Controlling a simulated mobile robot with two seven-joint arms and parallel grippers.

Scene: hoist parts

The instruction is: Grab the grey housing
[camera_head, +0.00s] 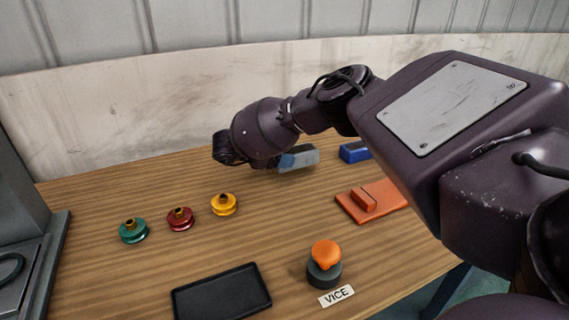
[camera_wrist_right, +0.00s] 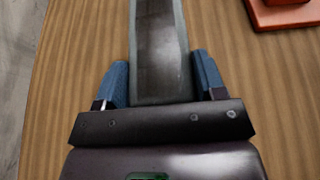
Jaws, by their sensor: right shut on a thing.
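The grey housing (camera_head: 305,159) lies on the wooden table towards the back, a long grey channel-like part. My right gripper (camera_head: 285,162) reaches it from the left in the head view, with the wrist partly hiding that end. In the right wrist view the blue finger pads of my right gripper (camera_wrist_right: 161,82) stand on either side of the grey housing (camera_wrist_right: 158,45) and are shut on it. The housing's far end runs out of the top of that view. My left gripper does not show.
A blue block (camera_head: 354,152) lies right of the housing, with an orange plate (camera_head: 373,203) in front. Green (camera_head: 132,231), red (camera_head: 180,219) and yellow (camera_head: 224,204) pulleys stand left. A black tray (camera_head: 222,294) and an orange-topped button (camera_head: 325,262) by a VICE label are near the front.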

